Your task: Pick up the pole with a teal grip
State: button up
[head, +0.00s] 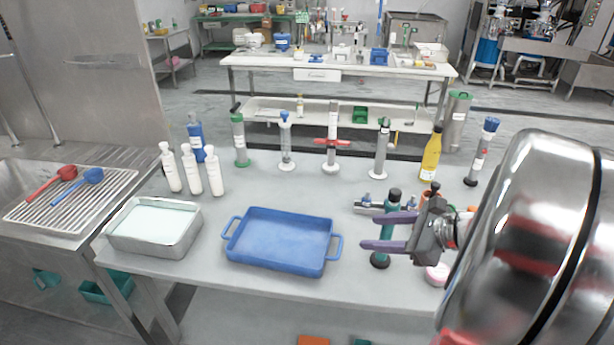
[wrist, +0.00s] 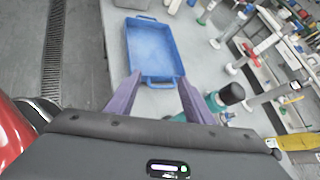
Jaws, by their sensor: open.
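The pole with a teal grip (head: 386,231) stands upright on the grey table, with a black cap and a dark round base. My gripper (head: 368,232), with two purple fingers, is open and empty, and its fingers cross in front of the pole in the head view. In the wrist view the pole's black cap and teal grip (wrist: 214,102) show just right of the right finger, outside the gap of my gripper (wrist: 160,82). The right finger hides part of the pole there. I cannot tell whether they touch.
A blue tray (head: 278,239) lies left of my gripper, and a metal pan (head: 153,228) stands further left. White bottles (head: 191,168), several upright poles on round bases, and a yellow bottle (head: 431,156) stand behind. A small metal fixture (head: 368,205) is close behind the pole.

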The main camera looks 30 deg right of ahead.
jog(key=s+d+m+t+h, duration=0.2)
jog(key=d+m, duration=0.4)
jog(key=d, duration=0.4)
jog(key=shift+s+d+t, duration=0.15)
jog(key=shift+s+t, duration=0.2)
jog(key=shift+t, duration=0.15)
jog(key=shift+w, duration=0.1)
send_over(386, 235)
jog(key=d, duration=0.1)
notch_tip(386, 235, down, 3)
jog(key=shift+d+f, duration=0.2)
jog(key=shift+h, duration=0.3)
jog(key=x, duration=0.5)
jog(key=shift+f, duration=0.15)
jog(key=shift+c, duration=0.3)
